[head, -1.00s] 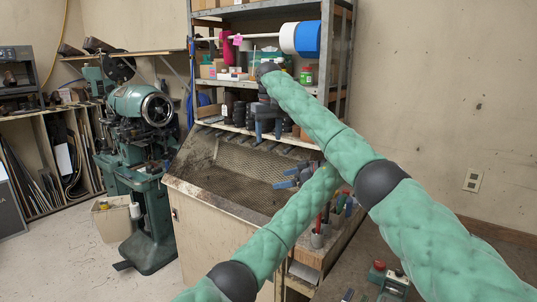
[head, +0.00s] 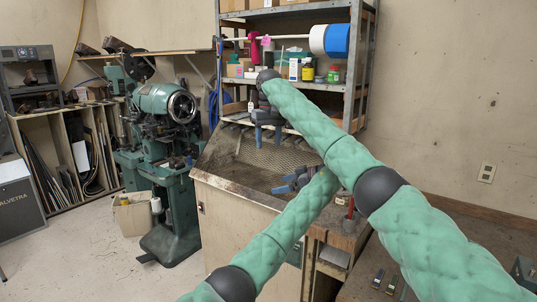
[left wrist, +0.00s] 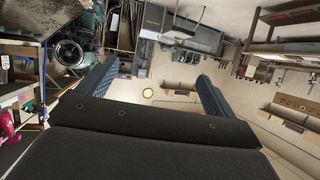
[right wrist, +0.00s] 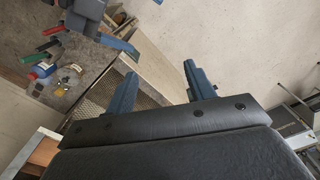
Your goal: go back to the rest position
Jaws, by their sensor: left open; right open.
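My left gripper (head: 293,184) is the lower one, in front of the bench's mesh-backed trough. Its two blue fingers are apart in the left wrist view (left wrist: 152,88), with nothing between them. My right gripper (head: 267,130) is higher, pointing down in front of the shelf rack. Its fingers are also apart and empty in the right wrist view (right wrist: 162,84). Both arms reach forward, with green padded sleeves. Neither gripper visibly touches anything, though the exact gap to the bench is hard to judge.
A bench with a mesh trough (head: 245,160) stands ahead. Behind it is a metal shelf rack (head: 357,70) with boxes, bottles and a blue-and-white roll (head: 330,40). A green stitching machine (head: 170,105) stands left. Open floor (head: 85,255) lies at the lower left.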

